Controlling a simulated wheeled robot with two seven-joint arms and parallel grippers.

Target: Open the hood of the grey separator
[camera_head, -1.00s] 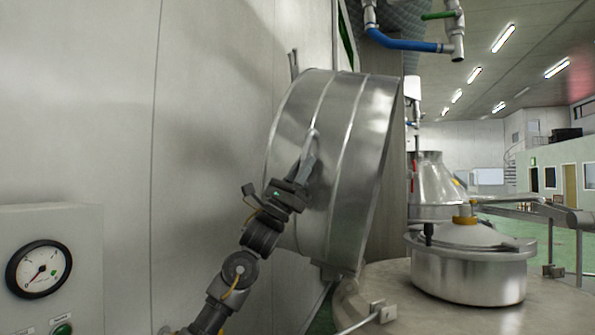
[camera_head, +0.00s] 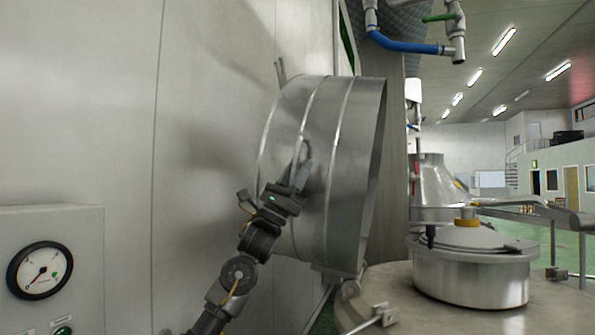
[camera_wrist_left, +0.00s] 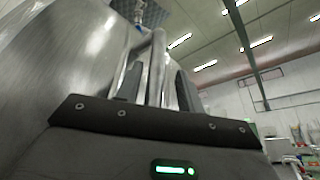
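The hood (camera_head: 345,170) of the separator is a wide, brushed-steel drum. It stands swung up on its edge, its open side facing right, at the left rim of the round separator top (camera_head: 400,285). My left gripper (camera_head: 300,165) reaches up from below against the hood's outer side. In the left wrist view a bent steel handle (camera_wrist_left: 157,65) runs between the fingers of my left gripper (camera_wrist_left: 158,92), which look closed around it. The handle is mostly hidden in the head view. My right gripper is not in view.
A steel bowl with a lid (camera_head: 470,270) sits on the separator top. A grey panel with a gauge (camera_head: 40,270) stands at the lower left. A pale wall (camera_head: 80,100) lies close behind my left arm. A blue pipe (camera_head: 400,42) hangs above.

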